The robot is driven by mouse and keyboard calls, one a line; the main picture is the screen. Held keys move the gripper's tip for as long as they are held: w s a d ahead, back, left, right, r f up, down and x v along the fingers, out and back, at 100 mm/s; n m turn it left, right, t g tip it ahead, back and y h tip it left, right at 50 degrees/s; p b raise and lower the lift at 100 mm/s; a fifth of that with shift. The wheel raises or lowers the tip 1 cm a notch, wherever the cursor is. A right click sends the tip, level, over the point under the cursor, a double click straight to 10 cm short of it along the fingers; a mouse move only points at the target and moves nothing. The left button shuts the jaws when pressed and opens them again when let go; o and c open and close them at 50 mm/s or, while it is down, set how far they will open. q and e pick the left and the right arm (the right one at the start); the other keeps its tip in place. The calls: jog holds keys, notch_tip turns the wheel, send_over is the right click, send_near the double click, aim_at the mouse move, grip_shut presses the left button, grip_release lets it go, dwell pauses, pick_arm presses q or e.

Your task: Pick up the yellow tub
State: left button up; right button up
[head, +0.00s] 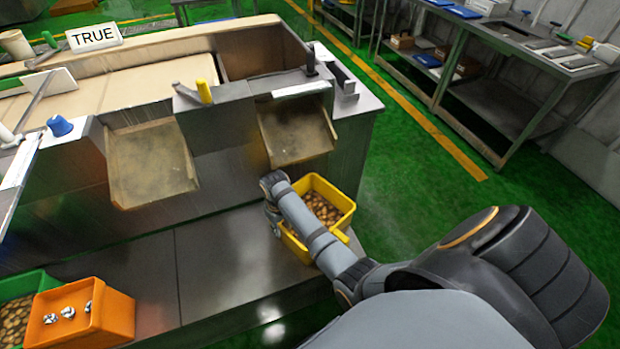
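The yellow tub (341,198) stands on the metal ledge below the right-hand chute, with many small brown pieces inside. My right arm reaches across it from the lower right and hides part of its left side and front. My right gripper (273,222) is at the tub's left edge, mostly hidden behind my own wrist. I cannot tell whether its fingers touch the rim or are shut. My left gripper is not in view.
The right metal chute (297,130) hangs just behind and above the tub. An orange bin (112,312) and a green bin (30,283) stand at the lower left. The ledge (225,255) between them and the tub is clear. A workbench (505,60) stands at the upper right.

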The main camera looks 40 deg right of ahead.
aim_at(286, 235)
jog(key=f, duration=0.4)
jog(key=f+b, duration=0.1)
jog(key=f, duration=0.1)
jog(key=shift+d+f, duration=0.3)
jog(key=shift+d, duration=0.05)
grip_shut()
jog(key=shift+w+r, duration=0.15)
jog(key=shift+r, duration=0.05)
